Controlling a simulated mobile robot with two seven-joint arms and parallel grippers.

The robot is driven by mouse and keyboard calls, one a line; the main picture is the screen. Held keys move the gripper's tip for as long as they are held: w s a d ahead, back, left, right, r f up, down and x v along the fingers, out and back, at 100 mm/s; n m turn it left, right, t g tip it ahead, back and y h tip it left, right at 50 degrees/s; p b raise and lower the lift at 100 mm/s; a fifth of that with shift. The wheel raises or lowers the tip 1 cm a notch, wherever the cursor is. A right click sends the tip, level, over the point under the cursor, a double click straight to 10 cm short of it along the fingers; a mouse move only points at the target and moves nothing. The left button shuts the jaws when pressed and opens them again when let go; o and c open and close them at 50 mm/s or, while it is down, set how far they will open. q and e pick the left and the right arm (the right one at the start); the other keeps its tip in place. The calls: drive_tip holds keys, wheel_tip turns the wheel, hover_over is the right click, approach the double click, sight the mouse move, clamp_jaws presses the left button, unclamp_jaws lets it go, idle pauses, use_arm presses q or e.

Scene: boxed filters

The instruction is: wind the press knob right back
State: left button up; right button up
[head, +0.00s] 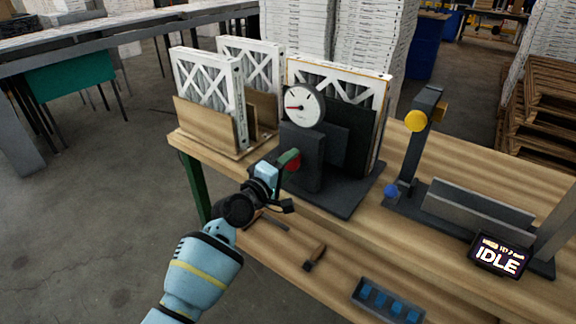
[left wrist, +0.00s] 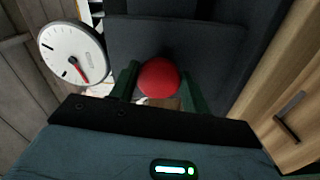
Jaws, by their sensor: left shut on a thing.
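The red press knob (head: 294,165) sits on the front of a dark press (head: 301,150) with a round white gauge (head: 303,106) on top. In the left wrist view the knob (left wrist: 158,78) shows as a red ball between two green fingers. My left gripper (head: 288,160) reaches the knob from the front, shut on it, and partly hides it in the head view. The gauge's red needle points left in the head view; the gauge also shows in the left wrist view (left wrist: 73,53). A framed filter (head: 340,78) stands behind the press against a dark plate. My right gripper is not in view.
Two white filters (head: 208,88) stand in a wooden holder at the left. To the right is a stand with a yellow knob (head: 415,121), a blue knob (head: 391,191) and an IDLE display (head: 499,257). Tools and a blue-filled tray (head: 388,300) lie in front.

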use_arm(q)
drive_tip(key=shift+r+n, duration=0.1)
drive_tip(key=shift+n, duration=0.9)
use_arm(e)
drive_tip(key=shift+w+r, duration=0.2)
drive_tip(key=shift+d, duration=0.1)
use_arm(q)
drive_tip(key=o, duration=1)
drive_tip(key=shift+c, duration=0.2)
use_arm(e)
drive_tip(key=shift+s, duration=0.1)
use_arm(q)
drive_tip(key=p+v, duration=0.1)
drive_tip(key=v, duration=0.7)
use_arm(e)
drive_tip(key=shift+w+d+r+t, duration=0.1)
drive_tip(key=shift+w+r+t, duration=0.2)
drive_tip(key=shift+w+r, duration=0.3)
